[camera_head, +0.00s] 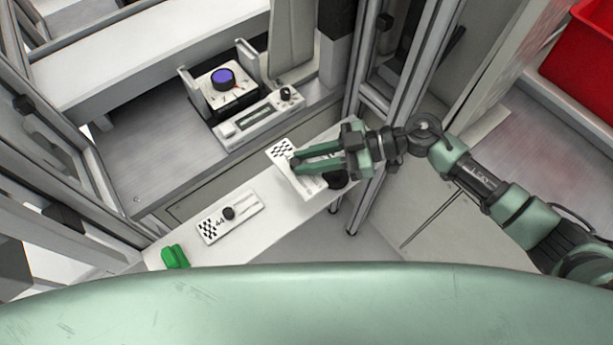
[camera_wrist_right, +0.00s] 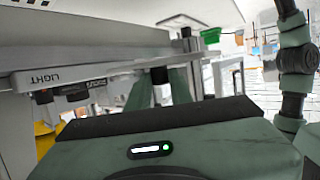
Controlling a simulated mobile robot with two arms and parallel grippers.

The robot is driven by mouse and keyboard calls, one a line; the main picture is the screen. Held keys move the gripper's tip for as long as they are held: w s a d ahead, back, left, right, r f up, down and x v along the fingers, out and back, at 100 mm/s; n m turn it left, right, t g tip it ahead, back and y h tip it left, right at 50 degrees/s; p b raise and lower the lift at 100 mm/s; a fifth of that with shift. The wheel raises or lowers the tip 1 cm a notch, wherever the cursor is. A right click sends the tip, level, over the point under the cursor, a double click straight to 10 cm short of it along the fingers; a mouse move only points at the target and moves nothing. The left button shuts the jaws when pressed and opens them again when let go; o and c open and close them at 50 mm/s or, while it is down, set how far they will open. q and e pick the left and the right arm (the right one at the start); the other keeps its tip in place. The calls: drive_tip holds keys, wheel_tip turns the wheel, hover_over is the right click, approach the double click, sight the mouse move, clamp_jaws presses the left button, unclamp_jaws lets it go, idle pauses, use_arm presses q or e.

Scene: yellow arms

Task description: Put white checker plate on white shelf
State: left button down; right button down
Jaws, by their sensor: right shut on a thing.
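A white checker plate (camera_head: 284,150) with a black checker pattern at one end is in my right gripper (camera_head: 297,163). The gripper's green fingers are shut on it, over the far right part of the narrow white shelf (camera_head: 268,183). The fingers cover part of the plate, and I cannot tell whether it touches the shelf. A second white checker plate (camera_head: 240,214) with a black knob lies on the shelf to the left. In the right wrist view, the fingers (camera_wrist_right: 165,85) reach away from the camera. My left gripper is not in view.
A green object (camera_head: 174,257) sits at the shelf's near left end. Behind the shelf stand a device with a purple round top (camera_head: 223,79) and a white control panel (camera_head: 258,122). Metal frame posts (camera_head: 378,120) rise close to my right arm. A red bin (camera_head: 585,60) is far right.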

sight(309, 178)
wheel_tip(309, 178, down, 8)
drive_tip(key=shift+r, duration=0.15)
idle(0.4)
drive_tip(key=c, duration=1.3)
unclamp_jaws()
drive_tip(key=shift+o, duration=0.2)
drive_tip(key=b+v, duration=0.2)
drive_tip(key=v, duration=0.8)
drive_tip(key=shift+d, duration=0.3)
drive_tip(key=shift+d+r, duration=0.35)
drive_tip(key=shift+d, duration=0.3)
drive_tip(key=shift+a, duration=0.1)
